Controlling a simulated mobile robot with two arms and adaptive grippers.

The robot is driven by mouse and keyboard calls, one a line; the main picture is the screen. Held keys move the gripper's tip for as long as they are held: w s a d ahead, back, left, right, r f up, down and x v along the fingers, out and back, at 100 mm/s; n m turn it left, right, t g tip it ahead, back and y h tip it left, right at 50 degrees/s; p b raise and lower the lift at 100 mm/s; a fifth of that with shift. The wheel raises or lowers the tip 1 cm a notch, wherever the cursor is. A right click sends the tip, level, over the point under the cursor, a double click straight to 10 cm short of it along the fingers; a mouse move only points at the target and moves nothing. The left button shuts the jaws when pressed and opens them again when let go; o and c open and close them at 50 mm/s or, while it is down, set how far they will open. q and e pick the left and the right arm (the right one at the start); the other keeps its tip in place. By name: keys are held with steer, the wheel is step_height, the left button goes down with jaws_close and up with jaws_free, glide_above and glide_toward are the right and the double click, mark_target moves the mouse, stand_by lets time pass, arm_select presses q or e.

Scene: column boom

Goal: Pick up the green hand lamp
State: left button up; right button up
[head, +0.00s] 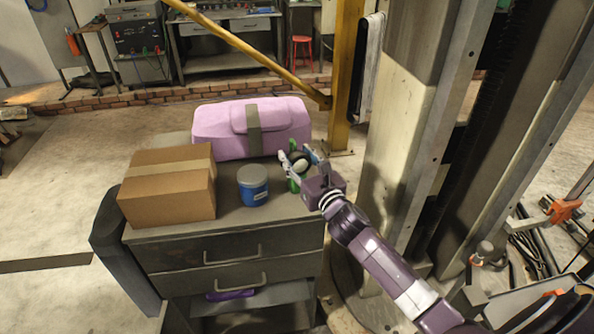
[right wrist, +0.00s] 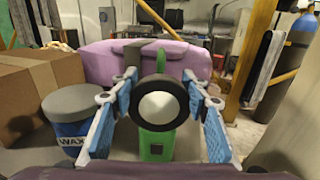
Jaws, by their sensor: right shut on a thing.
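The green hand lamp (head: 294,186) stands upright at the right end of the grey drawer cabinet's top (head: 232,220). In the right wrist view the lamp (right wrist: 157,147) shows a green body and a round black-rimmed head with a pale lens. My right gripper (head: 301,161) reaches in from the lower right and is shut on the lamp, with a blue-padded finger on each side of its head. The fingers also show in the right wrist view (right wrist: 160,88). I cannot tell whether the lamp's base touches the top. My left gripper is not in view.
A blue wax tin (head: 253,187) with a grey lid stands left of the lamp. A cardboard box (head: 170,190) is farther left. A pink case (head: 215,128) lies behind. A thick column (head: 395,140) rises close on the right, and a yellow post (head: 345,80) stands behind.

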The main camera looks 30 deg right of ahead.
steer(key=c, duration=0.3)
steer(key=shift+r, duration=0.2)
